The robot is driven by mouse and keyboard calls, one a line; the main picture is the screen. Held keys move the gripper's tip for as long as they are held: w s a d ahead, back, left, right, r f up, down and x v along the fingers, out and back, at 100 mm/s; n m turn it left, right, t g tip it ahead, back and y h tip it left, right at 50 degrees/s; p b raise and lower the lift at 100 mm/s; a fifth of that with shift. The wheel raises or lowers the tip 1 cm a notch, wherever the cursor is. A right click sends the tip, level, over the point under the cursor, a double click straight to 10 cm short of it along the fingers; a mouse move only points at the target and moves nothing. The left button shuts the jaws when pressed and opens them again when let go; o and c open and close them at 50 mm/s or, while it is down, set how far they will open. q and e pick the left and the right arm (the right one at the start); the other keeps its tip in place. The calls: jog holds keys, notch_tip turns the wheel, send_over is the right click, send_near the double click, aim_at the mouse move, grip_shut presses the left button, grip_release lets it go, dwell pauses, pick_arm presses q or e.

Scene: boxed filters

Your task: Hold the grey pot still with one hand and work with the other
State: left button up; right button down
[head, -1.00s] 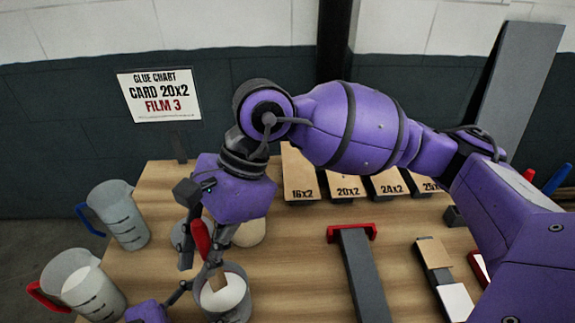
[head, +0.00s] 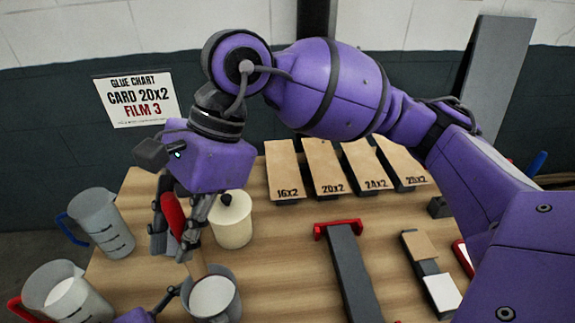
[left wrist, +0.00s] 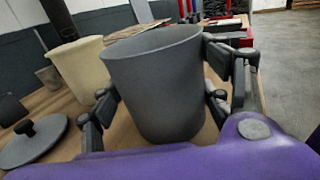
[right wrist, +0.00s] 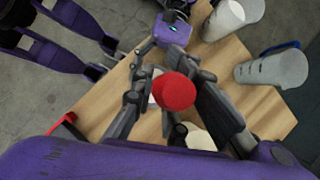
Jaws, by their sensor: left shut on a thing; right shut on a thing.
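The grey pot (head: 212,298) stands on the table near the front in the head view, with white stuff inside. It fills the middle of the left wrist view (left wrist: 155,90). My left gripper (left wrist: 162,80) is shut on it, one finger on each side. My right gripper (head: 178,245) is shut on a red-handled tool (head: 172,215), above and to the left of the pot. In the right wrist view the red handle end (right wrist: 178,92) sits between the fingers. The tool's lower end is not clearly visible.
A cream pot (head: 232,225) stands behind the grey one. A blue-handled jug (head: 101,222) and red-handled jug (head: 64,293) stand left. Labelled boards (head: 325,165) lie at the back. A grey bar with a red end (head: 345,265) lies right.

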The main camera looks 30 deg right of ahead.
pick_arm(q)
jog(key=shift+f, duration=0.1)
jog(key=o, duration=1.8)
jog(key=shift+c, duration=0.2)
jog(key=a, duration=0.4)
jog(key=s+a, duration=0.1)
jog(key=a, duration=0.3)
jog(key=s+a, duration=0.1)
jog(key=a, duration=0.3)
